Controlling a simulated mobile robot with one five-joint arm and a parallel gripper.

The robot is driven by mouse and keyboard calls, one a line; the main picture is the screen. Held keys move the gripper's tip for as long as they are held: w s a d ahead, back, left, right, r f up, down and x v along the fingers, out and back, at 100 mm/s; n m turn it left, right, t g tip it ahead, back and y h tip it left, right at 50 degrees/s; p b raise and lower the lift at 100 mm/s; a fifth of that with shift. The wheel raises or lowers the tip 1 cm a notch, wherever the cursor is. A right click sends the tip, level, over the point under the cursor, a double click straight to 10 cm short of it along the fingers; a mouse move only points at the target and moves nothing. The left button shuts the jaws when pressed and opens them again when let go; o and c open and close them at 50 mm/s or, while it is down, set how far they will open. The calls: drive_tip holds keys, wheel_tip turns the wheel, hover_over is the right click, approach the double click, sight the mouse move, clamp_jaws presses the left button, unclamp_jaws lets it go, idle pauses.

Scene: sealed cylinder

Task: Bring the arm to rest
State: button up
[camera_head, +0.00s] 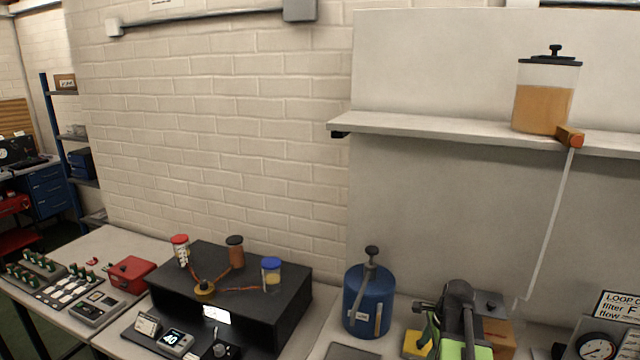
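My arm shows at the bottom, right of centre, as dark grey links with green parts, and my gripper (450,340) appears to be at its end, cut by the lower picture edge. Its fingers are not clear, so I cannot tell whether it is open or shut or holds anything. A blue sealed cylinder (358,312) with a dark knob and a grey lever on top stands upright on the bench, left of my arm. A gap shows between them.
A yellow block (416,344) and a brown box (498,335) are close around my arm. A gauge (597,347) stands at the lower right. A shelf (430,125) holds an amber tank (543,108) with a hanging tube (550,230). A black unit (290,305) with jars stands left.

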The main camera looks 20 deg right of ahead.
drive_tip(key=a+f+n+g+b, duration=0.1)
drive_tip(key=a+f+n+g, duration=0.1)
drive_tip(key=a+n, duration=1.9)
drive_tip(key=a, duration=1.1)
drive_tip(key=shift+s+a+f+n+g+h, duration=0.15)
drive_tip(key=shift+a+n+g+h, duration=0.05)
drive_tip(key=shift+n+g+h, duration=0.1)
drive_tip(key=shift+o, duration=0.4)
